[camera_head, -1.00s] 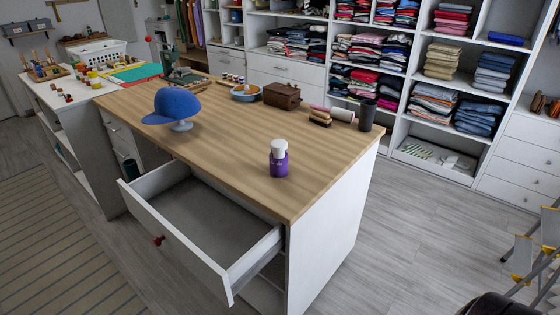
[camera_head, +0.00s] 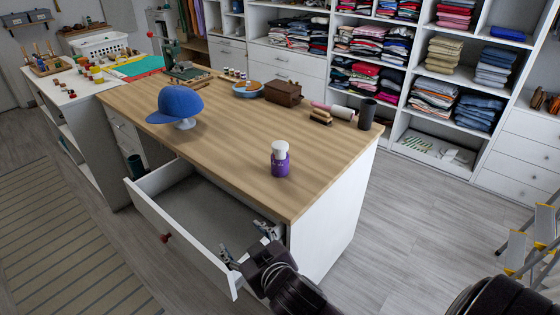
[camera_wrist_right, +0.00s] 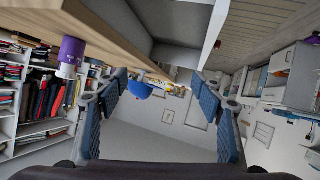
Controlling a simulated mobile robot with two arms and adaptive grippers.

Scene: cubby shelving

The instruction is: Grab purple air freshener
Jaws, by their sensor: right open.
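The purple air freshener (camera_head: 280,160), a small purple container with a white cap, stands upright on the wooden counter near its front right corner. It also shows upside down at the upper left of the right wrist view (camera_wrist_right: 71,52). My right gripper (camera_head: 248,243) is open and empty, at the right end of the pulled-out drawer, below the counter top and apart from the air freshener. Its two blue-padded fingers are spread wide in the right wrist view (camera_wrist_right: 163,105). My left gripper is not in view.
The open white drawer (camera_head: 185,238) with a red knob juts out from the counter (camera_head: 225,130). A blue cap (camera_head: 175,104) on a stand is further left. Spools (camera_head: 322,115) and a dark cylinder (camera_head: 367,114) stand behind. Wood around the air freshener is clear.

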